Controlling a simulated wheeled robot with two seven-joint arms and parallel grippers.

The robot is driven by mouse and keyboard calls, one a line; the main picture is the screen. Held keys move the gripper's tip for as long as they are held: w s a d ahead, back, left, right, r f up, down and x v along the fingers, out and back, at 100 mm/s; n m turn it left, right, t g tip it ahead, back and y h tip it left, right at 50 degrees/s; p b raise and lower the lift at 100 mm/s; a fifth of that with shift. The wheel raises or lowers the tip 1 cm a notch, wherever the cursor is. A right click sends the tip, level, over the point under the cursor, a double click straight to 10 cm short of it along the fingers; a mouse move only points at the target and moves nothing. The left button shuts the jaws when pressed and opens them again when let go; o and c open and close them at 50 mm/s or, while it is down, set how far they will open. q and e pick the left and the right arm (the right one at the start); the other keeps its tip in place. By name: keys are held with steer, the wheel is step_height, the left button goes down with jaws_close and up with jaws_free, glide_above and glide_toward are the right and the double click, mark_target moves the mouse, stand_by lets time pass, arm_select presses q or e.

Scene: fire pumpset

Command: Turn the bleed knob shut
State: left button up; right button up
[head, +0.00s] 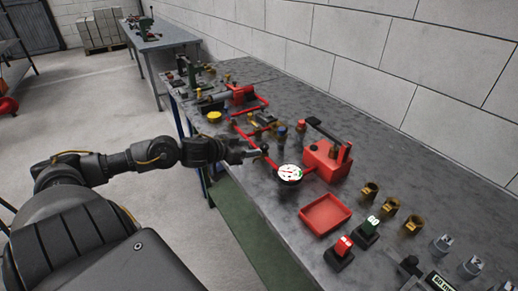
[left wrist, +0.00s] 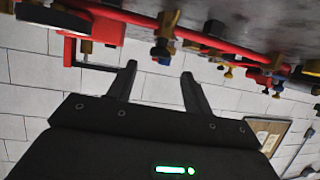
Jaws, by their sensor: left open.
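My left gripper (head: 258,153) reaches in from the left over the front edge of the bench, beside the red pipework (head: 245,132) and left of the round white gauge (head: 290,173). In the left wrist view its two fingers (left wrist: 158,84) are open with nothing between them. A dark knob on a brass fitting (left wrist: 164,32) hangs from the red pipe beyond the fingers, apart from them, in this upside-down view. It may be the bleed knob, but I cannot tell for sure. My right gripper is not in view.
A red pump box (head: 325,160) with a black lever stands behind the gauge. A red tray (head: 325,212), red and green numbered blocks and several brass fittings stand to the right. A block wall runs behind the bench (head: 273,222).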

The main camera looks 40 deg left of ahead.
mark_target(263, 146)
arm_select(q)
steer(key=shift+x, duration=2.65)
steer(key=shift+c, duration=0.3)
steer(key=c, duration=0.9)
steer(key=shift+o, duration=0.2)
